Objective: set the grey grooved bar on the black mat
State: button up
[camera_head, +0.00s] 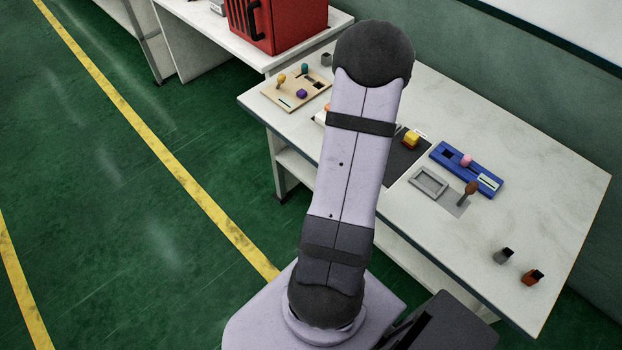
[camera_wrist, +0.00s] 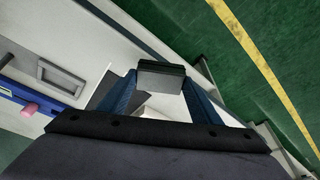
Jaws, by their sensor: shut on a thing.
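In the wrist view my gripper (camera_wrist: 161,84) has its blue fingers shut on the grey grooved bar (camera_wrist: 160,78), a grey block with a darker upper edge. The bar is held in the air between the fingertips, with white surface and green floor behind it. Its grooves are too small to make out. The black mat (camera_head: 402,160) lies on the white table in the head view, partly hidden by my arm. A part of the mat (camera_wrist: 103,88) shows left of the fingers in the wrist view. In the head view my arm hides the gripper and the bar.
A yellow block (camera_head: 411,138) is at the mat's far end. Right of the mat are a grey tray (camera_head: 429,193), a blue board (camera_head: 450,154) and a brown-knobbed piece (camera_head: 471,187). A beige board (camera_head: 296,91) lies left.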

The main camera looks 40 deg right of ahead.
jog(key=s+d, duration=0.1)
jog(key=d, duration=0.1)
jog(key=s+d+m, duration=0.1)
jog(key=d, duration=0.2)
jog(key=s+d+m, duration=0.1)
jog(key=s+d, duration=0.1)
jog(key=d, duration=0.1)
jog(key=shift+r+p, duration=0.3)
jog(key=shift+p, duration=0.1)
jog(key=w+d+r, duration=0.2)
jog(key=d+r, duration=0.1)
jog(key=d, duration=0.3)
jog(key=shift+w+r+g, duration=0.15)
jog(key=shift+w+g, duration=0.1)
jog(key=shift+g, duration=0.05)
jog(key=shift+f+b, duration=2.25)
jog(key=shift+f, duration=0.75)
jog(key=shift+f+b, duration=0.35)
jog(key=shift+f, duration=0.15)
jog(key=o, duration=1.3)
jog(key=shift+o, duration=0.2)
